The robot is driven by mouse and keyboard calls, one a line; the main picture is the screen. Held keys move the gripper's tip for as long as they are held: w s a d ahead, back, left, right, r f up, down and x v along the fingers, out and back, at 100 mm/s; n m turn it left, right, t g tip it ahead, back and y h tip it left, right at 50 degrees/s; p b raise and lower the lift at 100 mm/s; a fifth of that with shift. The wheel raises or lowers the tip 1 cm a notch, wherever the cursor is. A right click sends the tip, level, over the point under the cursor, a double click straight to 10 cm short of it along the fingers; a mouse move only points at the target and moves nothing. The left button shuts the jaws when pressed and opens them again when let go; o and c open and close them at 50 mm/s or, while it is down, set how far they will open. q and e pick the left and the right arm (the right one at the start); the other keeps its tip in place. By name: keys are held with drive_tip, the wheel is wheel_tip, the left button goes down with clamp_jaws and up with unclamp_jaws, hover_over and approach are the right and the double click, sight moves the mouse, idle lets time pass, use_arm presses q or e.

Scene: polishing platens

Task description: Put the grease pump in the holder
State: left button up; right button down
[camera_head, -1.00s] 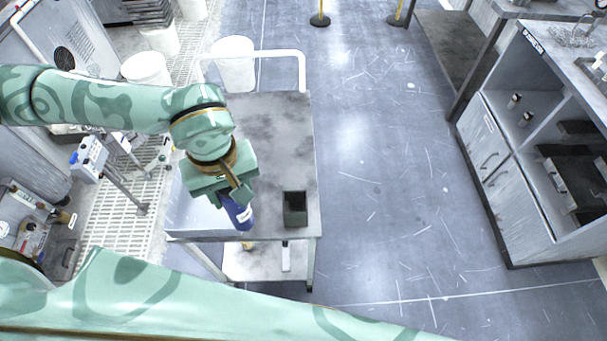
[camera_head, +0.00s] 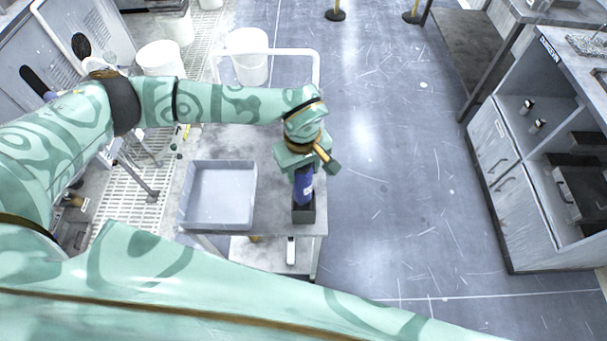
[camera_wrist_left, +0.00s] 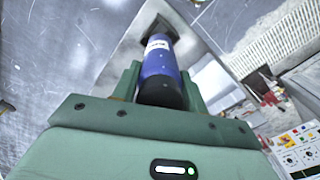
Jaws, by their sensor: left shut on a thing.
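The grease pump (camera_head: 304,184) is a blue cylinder with a white label and a dark end. My left gripper (camera_head: 303,168) is shut on it and holds it roughly upright above the holder (camera_head: 304,215), a small dark open box near the right front corner of the table. The pump's lower end overlaps the holder's opening; I cannot tell whether it is inside. In the left wrist view the pump (camera_wrist_left: 159,61) sits between the fingers, with the dark holder (camera_wrist_left: 160,24) just beyond its far end. My right gripper is out of view.
A grey, empty shallow tray (camera_head: 220,224) lies on the table (camera_head: 272,218) left of the holder. White buckets (camera_head: 247,62) and a white rail stand behind. A grey cabinet (camera_head: 497,150) is far right, with clear floor between.

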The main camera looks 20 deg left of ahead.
use_arm(q)
wheel_tip(320, 180, down, 3)
drive_tip(key=shift+w+d+f+p, duration=0.1)
drive_tip(key=shift+d+f+p, duration=0.05)
drive_tip(key=shift+p, duration=0.15)
drive_tip(key=shift+f+b, duration=0.5)
drive_tip(key=shift+f, duration=0.15)
drive_tip(key=o, duration=1.3)
wheel_tip(320, 180, up, 13)
drive_tip(key=shift+r, duration=0.15)
